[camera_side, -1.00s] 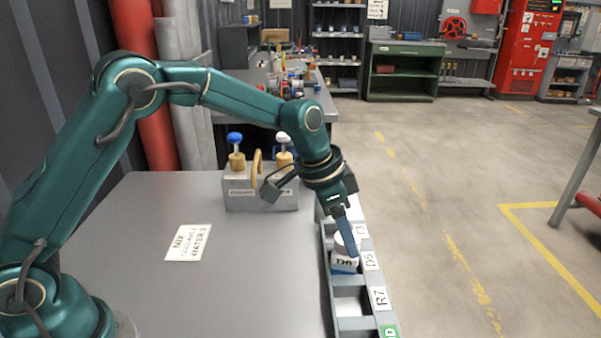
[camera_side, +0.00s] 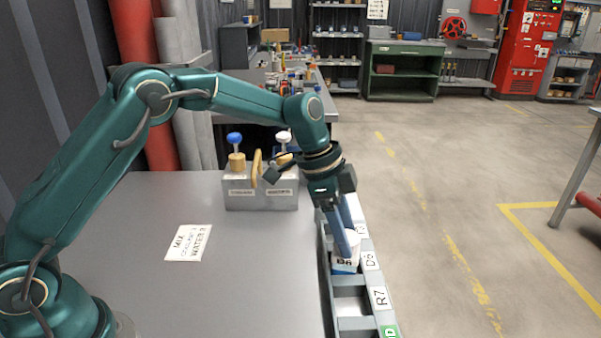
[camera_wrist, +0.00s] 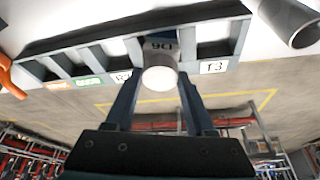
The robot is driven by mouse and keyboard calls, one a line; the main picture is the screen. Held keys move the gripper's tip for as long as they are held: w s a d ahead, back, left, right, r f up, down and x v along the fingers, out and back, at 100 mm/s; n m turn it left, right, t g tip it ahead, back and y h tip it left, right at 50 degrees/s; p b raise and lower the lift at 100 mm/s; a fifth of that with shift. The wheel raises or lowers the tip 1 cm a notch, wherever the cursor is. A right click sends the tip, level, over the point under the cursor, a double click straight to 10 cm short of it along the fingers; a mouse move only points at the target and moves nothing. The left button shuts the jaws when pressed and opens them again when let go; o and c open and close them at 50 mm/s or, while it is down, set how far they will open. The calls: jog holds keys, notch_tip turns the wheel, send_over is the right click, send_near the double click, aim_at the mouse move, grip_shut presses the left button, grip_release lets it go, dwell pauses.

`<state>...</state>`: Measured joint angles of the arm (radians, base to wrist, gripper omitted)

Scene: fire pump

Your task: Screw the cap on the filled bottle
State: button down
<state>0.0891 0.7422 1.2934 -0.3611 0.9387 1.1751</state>
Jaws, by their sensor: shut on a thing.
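In the wrist view, the bottle (camera_wrist: 160,46) shows behind a round white cap (camera_wrist: 160,80) that faces the camera. The cap sits at the bottle's top; whether it is tight cannot be told. My gripper (camera_side: 346,240) points down over this slot, its two blue fingers on either side of the cap. The wrist view also shows my gripper (camera_wrist: 159,80) shut on the cap. The fingers hide part of it in the side view.
A grey dispenser block (camera_side: 260,190) with a blue and a white knob stands behind on the table (camera_side: 230,270). A "MIX" note (camera_side: 188,242) lies on the table. The nearer rack slots, including R7, look empty. A grey cylinder (camera_wrist: 290,22) shows in the wrist view.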

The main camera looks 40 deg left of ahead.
aim_at(353, 240)
jog(key=m+g, duration=0.1)
jog(key=m, duration=0.3)
jog(key=shift+w+m, duration=0.1)
jog(key=shift+m, duration=0.2)
jog(key=shift+c, duration=0.8)
grip_release()
jog(key=shift+o, duration=0.2)
jog(key=shift+o, duration=0.6)
jog(key=shift+r, duration=0.2)
jog(key=shift+r, duration=1.1)
jog(key=shift+r, duration=0.25)
